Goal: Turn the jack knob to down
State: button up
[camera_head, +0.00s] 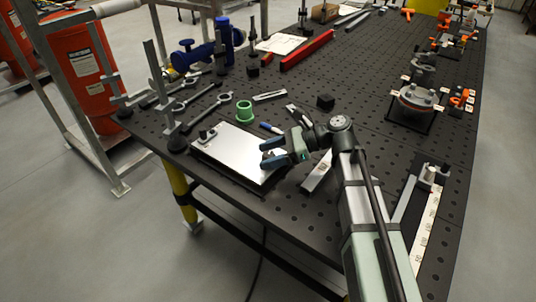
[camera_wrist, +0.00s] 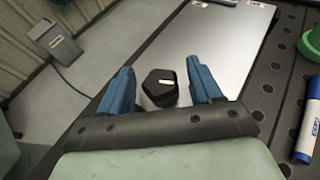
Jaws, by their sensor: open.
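A black, faceted knob (camera_wrist: 160,87) with a small pale label or mark sits at the near edge of a smooth metal plate (camera_wrist: 200,45) in the wrist view. I cannot read its mark. My gripper (camera_wrist: 160,68) is open, with one blue finger on each side of the knob and a visible gap on both sides. In the head view my gripper (camera_head: 267,152) is over the right end of the plate (camera_head: 235,150), and I cannot make out this knob there. A dark fitting (camera_head: 207,135) stands at the plate's far left corner.
A green ring (camera_head: 244,112) and a blue marker (camera_head: 270,128) lie just behind the plate; wrenches (camera_head: 205,108) lie to its left. A grey box with a cable (camera_wrist: 55,42) stands beyond the table edge. The perforated black table (camera_head: 360,90) has free room further back.

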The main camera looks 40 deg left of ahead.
jog(key=shift+s+a+f, duration=0.1)
jog(key=shift+s+a, duration=0.05)
jog(key=shift+a, duration=0.05)
jog(key=shift+c, duration=0.3)
jog(key=c, duration=0.9)
